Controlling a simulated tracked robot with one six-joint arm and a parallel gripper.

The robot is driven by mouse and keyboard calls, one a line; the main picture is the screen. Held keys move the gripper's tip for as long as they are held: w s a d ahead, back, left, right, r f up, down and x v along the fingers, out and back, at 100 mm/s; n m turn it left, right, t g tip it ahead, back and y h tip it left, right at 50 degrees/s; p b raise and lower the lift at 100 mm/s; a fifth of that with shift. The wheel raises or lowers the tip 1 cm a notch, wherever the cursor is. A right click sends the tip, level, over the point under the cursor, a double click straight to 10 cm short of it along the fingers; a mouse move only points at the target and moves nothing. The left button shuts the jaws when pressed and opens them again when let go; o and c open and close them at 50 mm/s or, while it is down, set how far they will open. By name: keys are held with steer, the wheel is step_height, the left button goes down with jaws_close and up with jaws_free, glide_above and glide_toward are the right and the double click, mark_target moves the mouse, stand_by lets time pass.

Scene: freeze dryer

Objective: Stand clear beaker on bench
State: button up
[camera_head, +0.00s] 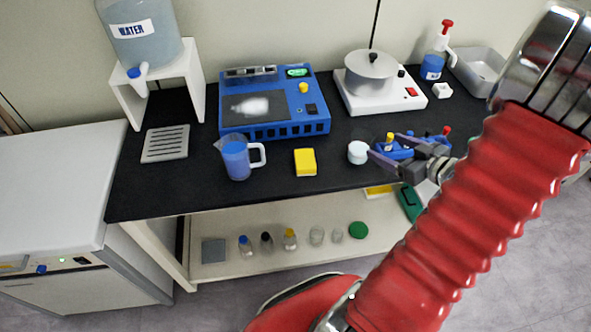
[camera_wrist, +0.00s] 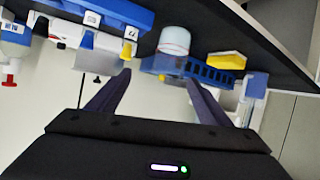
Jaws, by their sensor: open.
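Two small clear glass vessels stand on the lower shelf in the head view, one (camera_head: 316,236) left of the other (camera_head: 338,235); I cannot tell which is the task's beaker. My gripper (camera_head: 371,162) is open over the front of the black bench (camera_head: 200,190), close to a small white-topped jar (camera_head: 358,151). In the wrist view my gripper (camera_wrist: 158,78) has its fingers spread, with the white-topped jar (camera_wrist: 175,40) beyond the gap. Nothing is visibly held. A faint see-through shape near the jar in the wrist view is unclear.
A blue jug (camera_head: 236,158), a yellow block (camera_head: 305,162) and a blue machine (camera_head: 275,105) stand left of my gripper. A blue rack (camera_head: 394,152) is beside it. A hotplate with a pot (camera_head: 370,72) is behind. The bench's front left is bare.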

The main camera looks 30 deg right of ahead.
steer(key=w+r+g+h, duration=0.1)
steer(key=w+r+h, duration=0.1)
steer(key=w+r, duration=0.1)
steer(key=w+r+h, duration=0.2)
steer(key=w+r, duration=0.2)
steer(key=shift+r+g+h, duration=0.15)
steer(key=shift+g+h, duration=0.15)
steer(key=shift+g, duration=0.1)
steer(key=s+a+r+m+g+h, duration=0.1)
steer(key=s+a+r+m+g, duration=0.1)
steer(key=a+r, duration=0.5)
steer(key=s+a+r+m+g, duration=0.1)
steer(key=s+a+r, duration=0.1)
steer(key=a, duration=0.9)
steer(key=s+a+g+y, duration=0.1)
steer(key=s+a+y, duration=0.1)
steer(key=s+a, duration=0.3)
steer(key=s+a+n+g+y, duration=0.1)
steer(key=s+a, duration=0.4)
steer(key=a, duration=0.6)
steer(key=shift+s+a+g+y, duration=0.25)
steer(key=shift+g+y, duration=0.15)
steer(key=shift+y, duration=0.4)
steer(key=shift+c, duration=0.2)
